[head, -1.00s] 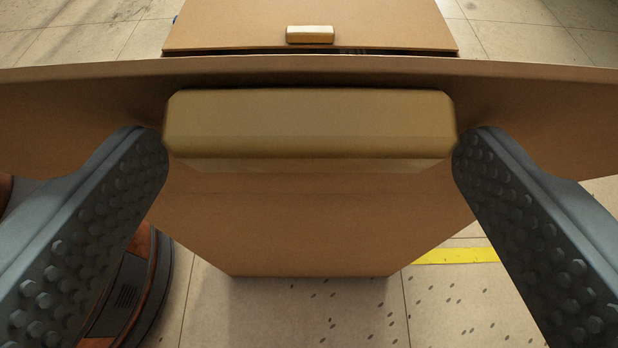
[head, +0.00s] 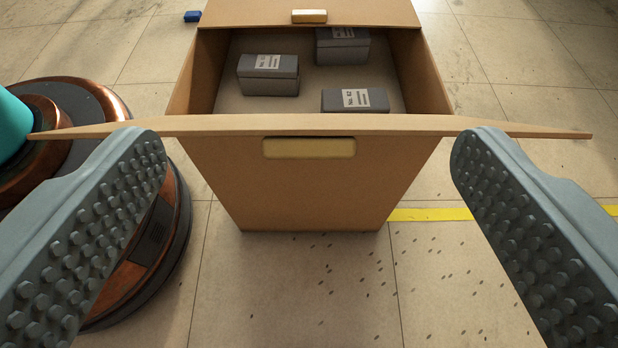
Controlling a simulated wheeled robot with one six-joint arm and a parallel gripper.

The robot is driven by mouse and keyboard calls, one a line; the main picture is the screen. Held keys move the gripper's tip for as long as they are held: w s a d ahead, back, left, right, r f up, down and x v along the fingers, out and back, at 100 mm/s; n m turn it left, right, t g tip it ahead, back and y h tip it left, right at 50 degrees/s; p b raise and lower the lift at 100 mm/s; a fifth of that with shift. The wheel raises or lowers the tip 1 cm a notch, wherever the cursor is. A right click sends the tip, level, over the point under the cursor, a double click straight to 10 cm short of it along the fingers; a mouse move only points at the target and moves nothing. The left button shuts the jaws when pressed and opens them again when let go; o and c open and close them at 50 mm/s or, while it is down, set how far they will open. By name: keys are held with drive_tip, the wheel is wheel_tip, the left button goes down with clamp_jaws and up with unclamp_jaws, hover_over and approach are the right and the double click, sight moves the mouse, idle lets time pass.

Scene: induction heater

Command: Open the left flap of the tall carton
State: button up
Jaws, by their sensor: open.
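The tall brown carton (head: 310,195) stands on the floor in the middle of the view. Between the flaps the carton is open and shows grey labelled boxes (head: 268,75), (head: 342,48), (head: 355,100) inside. My gripper (head: 309,150) is open and empty, drawn back from the near handle, its fingers apart on either side and not touching it.
A round copper and black machine (head: 165,225) with a teal part (head: 10,125) stands on the left, close to my left finger. A small blue object (head: 192,16) lies on the floor at the upper left. A yellow floor stripe (head: 430,214) runs to the right. The tiled floor on the right is clear.

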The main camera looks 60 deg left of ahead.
drive_tip(key=shift+s+d+r, duration=0.1)
drive_tip(key=shift+s+d, duration=0.05)
drive_tip(key=shift+d, duration=0.1)
